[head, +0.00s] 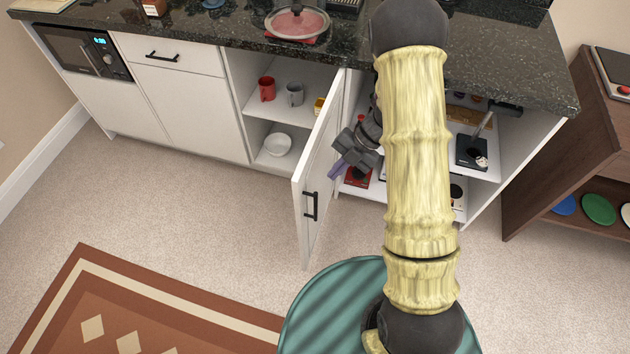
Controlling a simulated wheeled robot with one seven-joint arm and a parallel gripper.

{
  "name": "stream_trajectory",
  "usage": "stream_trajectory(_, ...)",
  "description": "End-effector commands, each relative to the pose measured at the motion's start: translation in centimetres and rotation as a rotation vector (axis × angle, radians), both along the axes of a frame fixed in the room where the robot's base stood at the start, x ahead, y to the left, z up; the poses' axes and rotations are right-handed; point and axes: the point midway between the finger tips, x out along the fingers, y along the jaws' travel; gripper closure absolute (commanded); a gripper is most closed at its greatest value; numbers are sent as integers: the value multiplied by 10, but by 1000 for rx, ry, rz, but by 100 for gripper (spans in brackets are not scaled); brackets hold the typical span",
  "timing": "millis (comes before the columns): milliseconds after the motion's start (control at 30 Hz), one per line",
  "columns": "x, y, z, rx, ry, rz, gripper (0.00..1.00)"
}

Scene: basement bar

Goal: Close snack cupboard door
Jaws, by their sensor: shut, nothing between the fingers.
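A white cupboard door (318,165) stands wide open, jutting out from the counter front toward me. Its dark bar handle (311,206) is on its left-hand face, near the free edge. My gripper (338,168) is shut and empty, at the right-hand face of the door, on the side away from the handle. It is very close to the door; I cannot tell whether it touches. The open cupboard to the left holds a red mug (267,89), a grey mug (295,94) and a white bowl (277,144).
Open shelves right of the door hold a black device (472,152) and a red item (357,177), partly behind my arm. A pan (297,22) sits on the dark countertop (500,70). A brown shelf (540,180) stands right. Carpet at left front is clear, with a rug (150,310).

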Motion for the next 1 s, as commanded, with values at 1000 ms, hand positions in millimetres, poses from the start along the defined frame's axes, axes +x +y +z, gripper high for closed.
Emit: stream_trajectory(1000,-16,45,-65,0,4,0,100)
